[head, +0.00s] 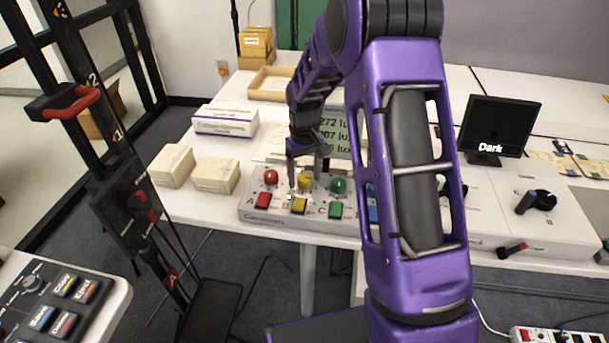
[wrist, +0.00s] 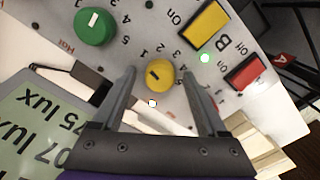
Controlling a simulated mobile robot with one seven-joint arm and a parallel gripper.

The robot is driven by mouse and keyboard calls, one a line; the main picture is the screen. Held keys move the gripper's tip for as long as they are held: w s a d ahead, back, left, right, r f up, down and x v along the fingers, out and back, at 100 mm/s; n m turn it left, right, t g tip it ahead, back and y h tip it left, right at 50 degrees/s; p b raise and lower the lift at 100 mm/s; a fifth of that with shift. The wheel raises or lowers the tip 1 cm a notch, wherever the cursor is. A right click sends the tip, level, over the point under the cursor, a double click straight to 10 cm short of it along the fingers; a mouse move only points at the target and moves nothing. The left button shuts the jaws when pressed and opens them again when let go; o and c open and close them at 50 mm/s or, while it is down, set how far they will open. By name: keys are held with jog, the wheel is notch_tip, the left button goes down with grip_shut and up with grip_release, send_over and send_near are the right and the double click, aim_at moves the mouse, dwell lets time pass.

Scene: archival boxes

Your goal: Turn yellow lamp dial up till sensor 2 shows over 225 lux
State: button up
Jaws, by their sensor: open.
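The yellow dial (wrist: 160,75) is a round knob with a dark pointer mark and numbers around it on a light grey control panel (head: 255,213). It also shows in the head view (head: 305,181) below my gripper. My gripper (wrist: 160,72) is open, with one finger on each side of the yellow dial; whether they touch it I cannot tell. The lux display (head: 335,125) stands behind the panel, partly hidden by my arm. The display is upside down in the wrist view (wrist: 45,125).
A red dial (head: 271,177) and a green dial (head: 338,186) flank the yellow one. Red, yellow (head: 299,205) and green switches sit in front. A green light glows beside the yellow switch. Pale boxes (head: 214,175) stand left, and a black screen reading Dark (head: 500,125) right.

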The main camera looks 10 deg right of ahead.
grip_shut()
dwell(0.3)
jog(key=shift+m, duration=0.3)
jog(key=m, duration=0.3)
jog(key=shift+m+p, duration=0.35)
jog(key=shift+m, duration=1.65)
jog(key=shift+m+p, duration=0.3)
grip_release()
